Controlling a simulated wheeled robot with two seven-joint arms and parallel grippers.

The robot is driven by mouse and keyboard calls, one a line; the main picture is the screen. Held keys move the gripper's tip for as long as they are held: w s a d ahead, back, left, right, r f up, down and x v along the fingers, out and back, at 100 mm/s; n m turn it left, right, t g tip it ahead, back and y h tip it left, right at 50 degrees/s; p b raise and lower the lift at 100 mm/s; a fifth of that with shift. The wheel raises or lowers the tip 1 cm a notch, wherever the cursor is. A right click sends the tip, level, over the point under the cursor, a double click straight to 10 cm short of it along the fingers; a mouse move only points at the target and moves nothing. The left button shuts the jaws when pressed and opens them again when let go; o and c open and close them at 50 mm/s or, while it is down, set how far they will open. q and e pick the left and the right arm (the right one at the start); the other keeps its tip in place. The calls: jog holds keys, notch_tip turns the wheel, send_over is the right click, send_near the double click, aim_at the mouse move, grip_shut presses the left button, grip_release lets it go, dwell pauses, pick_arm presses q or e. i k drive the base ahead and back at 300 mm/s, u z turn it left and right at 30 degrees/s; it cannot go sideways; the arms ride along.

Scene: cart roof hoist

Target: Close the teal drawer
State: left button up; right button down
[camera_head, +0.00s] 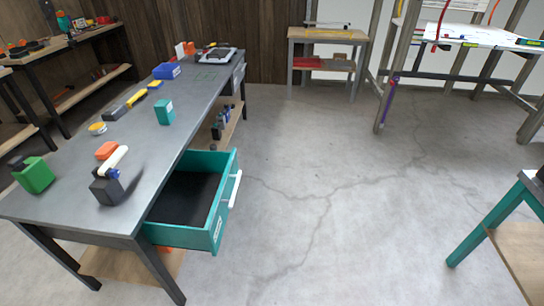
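The teal drawer (214,222) is pulled out from the right side of the long grey workbench (130,180), near its front end. Its inside is dark and looks empty. A white bar handle (235,188) runs along its front panel, which faces right. A small white label sits low on that panel. Neither of my grippers shows in the head camera view.
Several items lie on the bench, among them a green container (34,175), a teal box (164,112) and a blue bin (167,71). Open concrete floor (330,190) lies right of the drawer. A teal-legged table (497,219) stands at the right edge.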

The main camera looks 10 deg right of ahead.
aim_at(192, 212)
jog(key=z, duration=0.05)
jog(key=i, duration=1.2)
jog(key=u, duration=0.55)
